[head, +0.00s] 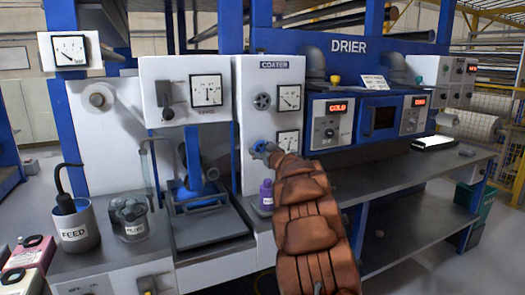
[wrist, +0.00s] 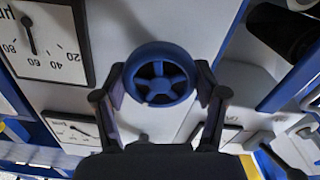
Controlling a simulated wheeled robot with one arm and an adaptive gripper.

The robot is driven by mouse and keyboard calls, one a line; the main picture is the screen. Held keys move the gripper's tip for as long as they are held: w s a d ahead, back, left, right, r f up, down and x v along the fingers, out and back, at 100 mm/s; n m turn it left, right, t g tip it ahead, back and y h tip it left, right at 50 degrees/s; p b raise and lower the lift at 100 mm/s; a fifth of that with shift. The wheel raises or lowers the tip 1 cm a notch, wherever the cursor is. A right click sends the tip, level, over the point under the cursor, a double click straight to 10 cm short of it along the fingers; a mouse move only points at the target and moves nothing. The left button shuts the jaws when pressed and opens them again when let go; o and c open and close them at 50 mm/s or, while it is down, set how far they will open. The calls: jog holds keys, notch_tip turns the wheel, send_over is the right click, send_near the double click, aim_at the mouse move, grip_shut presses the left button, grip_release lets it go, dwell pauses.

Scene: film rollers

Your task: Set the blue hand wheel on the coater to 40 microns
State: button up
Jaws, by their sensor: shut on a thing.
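The blue hand wheel (head: 259,147) is on the white coater panel (head: 252,181), below a grey hand wheel. In the wrist view the blue wheel (wrist: 160,76) sits between the two fingers of my gripper (wrist: 161,97), which is shut on its rim. In the head view my gripper (head: 268,152) reaches the wheel, and the arm hides part of the panel. The micron gauge (head: 288,143) is just right of the wheel. It shows upside down in the wrist view (wrist: 50,42), its needle between the 40 and 60 marks, seemingly nearer 60.
A second coater gauge (head: 290,97) and the grey hand wheel (head: 262,101) are above. The drier (head: 340,122) is at right. The grey bench (head: 365,190) beside my arm is mostly clear.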

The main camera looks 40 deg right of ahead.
jog(key=shift+c, duration=1.2)
jog(key=n+b, duration=0.1)
jog(key=n, duration=0.4)
jog(key=shift+f, duration=0.1)
jog(key=shift+n+b, duration=0.75)
jog(key=shift+n, duration=1.65)
jog(key=o, duration=1.1)
jog(key=shift+o, duration=0.2)
